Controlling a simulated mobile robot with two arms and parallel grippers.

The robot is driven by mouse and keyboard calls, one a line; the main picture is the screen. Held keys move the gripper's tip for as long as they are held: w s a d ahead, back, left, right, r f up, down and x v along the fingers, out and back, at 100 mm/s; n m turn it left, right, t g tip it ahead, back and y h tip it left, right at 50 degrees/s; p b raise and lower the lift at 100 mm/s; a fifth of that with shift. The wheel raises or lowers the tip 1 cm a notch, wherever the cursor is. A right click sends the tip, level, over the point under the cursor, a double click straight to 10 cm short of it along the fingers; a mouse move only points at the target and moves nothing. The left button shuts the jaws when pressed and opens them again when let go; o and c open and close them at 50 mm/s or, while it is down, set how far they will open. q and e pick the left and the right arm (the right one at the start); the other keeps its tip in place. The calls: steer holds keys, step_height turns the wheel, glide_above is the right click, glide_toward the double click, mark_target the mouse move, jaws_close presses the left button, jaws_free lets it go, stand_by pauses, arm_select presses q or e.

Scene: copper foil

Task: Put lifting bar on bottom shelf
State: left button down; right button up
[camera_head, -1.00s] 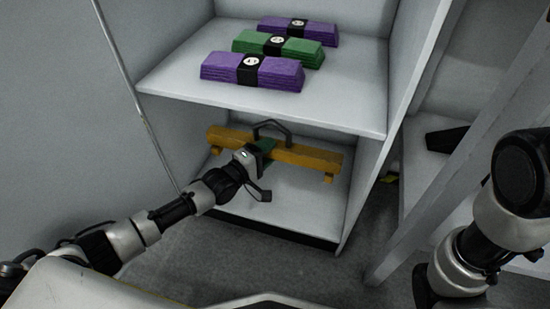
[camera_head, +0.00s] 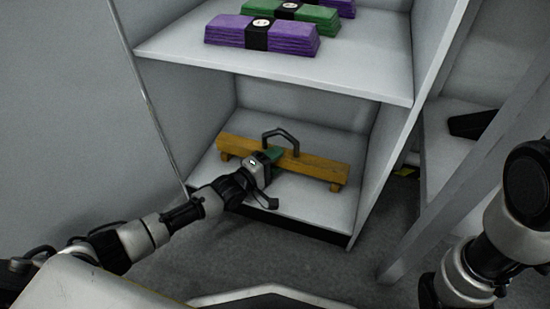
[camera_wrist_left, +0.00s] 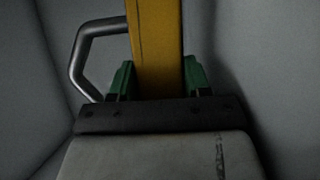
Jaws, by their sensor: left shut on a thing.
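The lifting bar (camera_head: 315,167) is a long yellow beam with a dark handle loop on top and short feet near its ends. It is inside the bottom compartment, lengthwise across the bottom shelf (camera_head: 310,203). Whether its feet touch the shelf is hard to tell. My left gripper (camera_head: 277,157) reaches in from the front and is shut on the bar near its middle. In the left wrist view, the green fingers sit on both sides of the yellow bar (camera_wrist_left: 157,45), with the handle to the left. My right arm shows at the right edge, but its gripper is outside the view.
The upper shelf (camera_head: 280,68) holds purple and green bundles (camera_head: 262,36) and overhangs the bottom compartment. Side walls close in the compartment left and right. A slanted grey post (camera_head: 455,190) stands at the right, near another shelf with a black object (camera_head: 470,124).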

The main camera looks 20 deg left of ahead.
arm_select(q)
steer(key=shift+w+r, duration=0.1)
steer(key=shift+r, duration=0.25)
steer(key=shift+f, duration=0.1)
steer(key=c, duration=0.5)
jaws_free()
steer(key=shift+f, duration=0.25)
